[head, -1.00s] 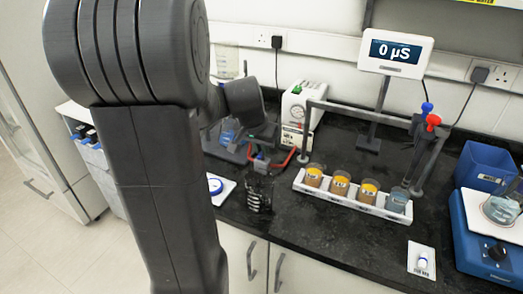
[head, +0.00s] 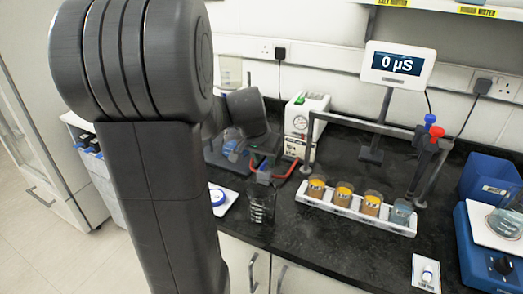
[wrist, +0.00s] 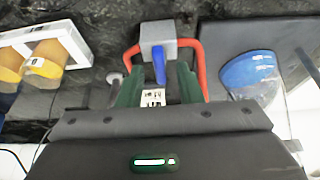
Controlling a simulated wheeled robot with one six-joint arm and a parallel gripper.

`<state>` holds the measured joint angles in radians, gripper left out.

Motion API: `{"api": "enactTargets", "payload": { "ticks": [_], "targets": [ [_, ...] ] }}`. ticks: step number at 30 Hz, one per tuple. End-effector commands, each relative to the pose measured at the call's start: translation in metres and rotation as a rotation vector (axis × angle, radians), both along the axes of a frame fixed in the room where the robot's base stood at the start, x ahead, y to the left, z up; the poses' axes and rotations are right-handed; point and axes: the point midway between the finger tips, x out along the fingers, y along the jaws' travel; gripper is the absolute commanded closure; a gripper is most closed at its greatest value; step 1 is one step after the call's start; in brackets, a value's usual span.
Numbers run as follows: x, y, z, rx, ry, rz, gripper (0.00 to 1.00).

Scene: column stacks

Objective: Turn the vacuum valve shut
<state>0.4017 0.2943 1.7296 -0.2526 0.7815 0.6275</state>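The vacuum valve (wrist: 160,38) is a small grey block in the wrist view, with a red tube (wrist: 196,66) at each side. Its blue lever (wrist: 159,66) points down the picture toward my gripper. My gripper (wrist: 158,84) is open, with one dark green finger to each side of the lever. I see gaps between fingers and lever, and cannot tell whether either touches it. In the head view my dark wrist (head: 247,118) is over the valve area. The red tubing (head: 287,174) shows there, but the lever cannot be made out.
The white pump (head: 304,115) with a gauge stands behind. A rack (head: 338,207) of several beakers is to the right, under a grey frame. A glass beaker (head: 262,203) stands close in front.

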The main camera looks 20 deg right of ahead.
Motion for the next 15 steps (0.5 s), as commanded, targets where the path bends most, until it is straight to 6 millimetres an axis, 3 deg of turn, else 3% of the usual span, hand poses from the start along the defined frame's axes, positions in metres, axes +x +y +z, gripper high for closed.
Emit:
{"api": "enactTargets", "payload": {
  "ticks": [5, 15],
  "targets": [
    [-0.005, 0.007, 0.023, -0.002, -0.004, 0.001, 0.67],
    [-0.024, 0.030, 0.094, -0.002, -0.005, 0.001, 0.67]
  ]
}}
